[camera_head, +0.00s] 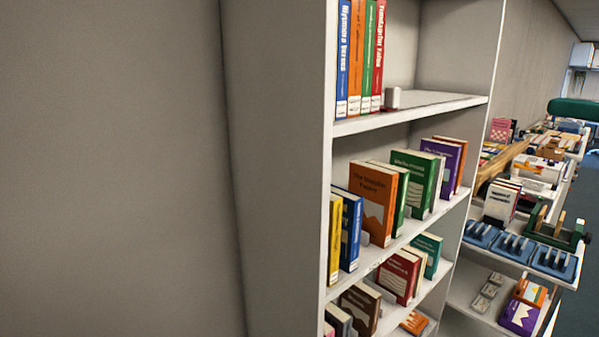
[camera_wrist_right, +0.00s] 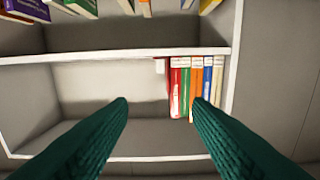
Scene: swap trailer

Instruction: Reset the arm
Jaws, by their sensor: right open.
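My right gripper (camera_wrist_right: 160,101) shows in the right wrist view as two dark green ribbed fingers, spread wide apart with nothing between them. It points at a shelf compartment that appears upside down there. A row of upright books (camera_wrist_right: 196,90) in red, green, orange and blue is at the right of that compartment, beyond the right fingertip. The same row of books (camera_head: 361,60) stands on the upper shelf in the head view. A dark green rounded part (camera_head: 575,109) at the head view's right edge may be my right gripper; I cannot be sure. My left gripper is in neither view.
The white bookcase (camera_head: 285,150) stands beside a plain grey wall (camera_head: 110,170). A small white bookend (camera_head: 392,98) is beside the red book, with bare shelf to its right. Lower shelves hold several books. Cluttered shelving (camera_head: 545,255) with blue items extends along the right.

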